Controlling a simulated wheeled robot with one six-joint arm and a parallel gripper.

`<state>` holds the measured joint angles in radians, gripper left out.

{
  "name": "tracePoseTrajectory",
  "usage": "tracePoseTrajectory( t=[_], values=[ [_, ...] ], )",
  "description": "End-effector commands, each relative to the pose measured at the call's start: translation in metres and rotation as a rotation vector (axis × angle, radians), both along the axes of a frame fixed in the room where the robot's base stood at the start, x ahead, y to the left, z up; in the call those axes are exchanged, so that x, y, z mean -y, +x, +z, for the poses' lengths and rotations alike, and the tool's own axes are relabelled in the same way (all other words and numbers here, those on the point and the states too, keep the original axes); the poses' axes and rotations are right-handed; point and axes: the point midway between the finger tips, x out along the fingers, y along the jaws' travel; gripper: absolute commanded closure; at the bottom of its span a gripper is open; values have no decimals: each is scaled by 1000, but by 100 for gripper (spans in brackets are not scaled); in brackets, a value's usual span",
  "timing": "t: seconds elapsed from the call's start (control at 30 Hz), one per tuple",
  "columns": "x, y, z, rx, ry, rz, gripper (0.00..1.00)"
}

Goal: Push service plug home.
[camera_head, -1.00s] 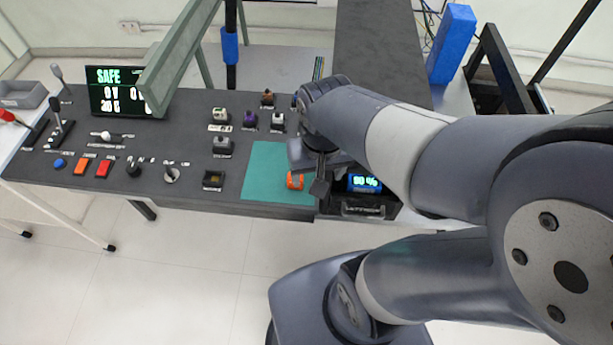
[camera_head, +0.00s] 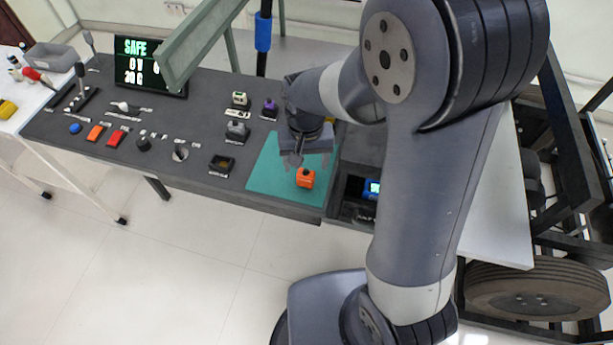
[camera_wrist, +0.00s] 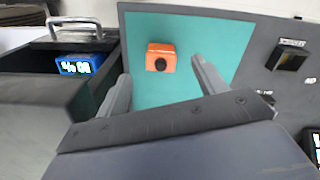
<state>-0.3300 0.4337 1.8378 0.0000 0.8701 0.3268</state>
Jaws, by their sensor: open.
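An orange block with a round black knob on top (camera_head: 305,178) rests on the green mat (camera_head: 266,176); I take it for the service plug. It also shows in the wrist view (camera_wrist: 161,50), upright and clear of my fingers. My gripper (camera_head: 296,160) points down over the mat, just behind and left of the block in the head view. In the wrist view my gripper (camera_wrist: 163,78) is open and empty, with the block beyond and between the fingertips.
Right of the mat is a black open-topped box with a blue unit with a lit display (camera_head: 372,188) inside. Switches and knobs cover the console's left side (camera_head: 143,144). A screen (camera_head: 145,66) reads SAFE. A green beam (camera_head: 205,40) slants above the console.

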Motion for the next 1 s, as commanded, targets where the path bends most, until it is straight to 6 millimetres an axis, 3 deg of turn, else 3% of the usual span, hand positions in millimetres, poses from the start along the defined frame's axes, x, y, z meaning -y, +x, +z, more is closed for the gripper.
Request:
tracePoseTrajectory(
  t=[0.43,0.77,1.0],
  values=[
    [1,6,-47,-3,-1,0,33],
    [1,6,-53,0,0,0,33],
    [1,6,-53,0,0,0,52]
  ],
)
